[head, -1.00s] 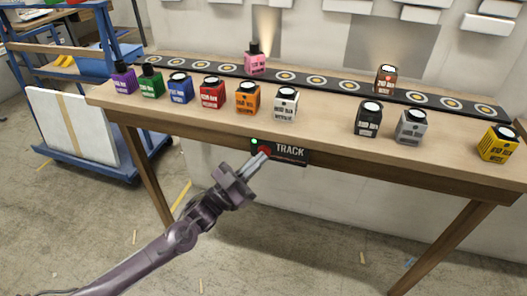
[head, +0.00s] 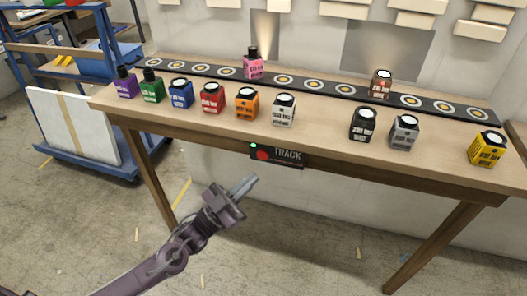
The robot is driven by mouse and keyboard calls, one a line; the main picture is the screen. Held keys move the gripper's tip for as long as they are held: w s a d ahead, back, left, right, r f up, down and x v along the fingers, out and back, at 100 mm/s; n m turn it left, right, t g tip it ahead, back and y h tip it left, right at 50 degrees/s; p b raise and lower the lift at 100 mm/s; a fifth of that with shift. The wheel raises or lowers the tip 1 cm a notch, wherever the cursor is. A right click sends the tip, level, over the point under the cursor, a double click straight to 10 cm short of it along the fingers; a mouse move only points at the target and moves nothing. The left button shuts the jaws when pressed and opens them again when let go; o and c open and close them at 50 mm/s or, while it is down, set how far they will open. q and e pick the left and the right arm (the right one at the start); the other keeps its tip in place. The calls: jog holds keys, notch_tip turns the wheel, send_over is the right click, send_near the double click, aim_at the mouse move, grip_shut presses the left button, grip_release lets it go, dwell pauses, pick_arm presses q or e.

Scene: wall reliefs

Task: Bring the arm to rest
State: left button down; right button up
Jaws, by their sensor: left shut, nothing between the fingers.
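My left arm comes in from the bottom left. Its gripper (head: 247,186) is shut and empty, in front of the table and below its front edge. It is apart from the black TRACK panel (head: 288,156) on the table's front edge. The panel has a red button (head: 262,155) and a small lit green light. My right gripper is not in view.
A wooden table (head: 330,134) carries a row of coloured bottles, including a red one (head: 212,98) and a yellow one (head: 487,149). Behind them runs a black track (head: 315,86) with a pink bottle (head: 253,64) and a brown bottle (head: 381,84). A blue cart (head: 85,165) stands left.

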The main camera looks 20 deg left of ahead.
pick_arm(q)
jog(key=shift+s, duration=0.3)
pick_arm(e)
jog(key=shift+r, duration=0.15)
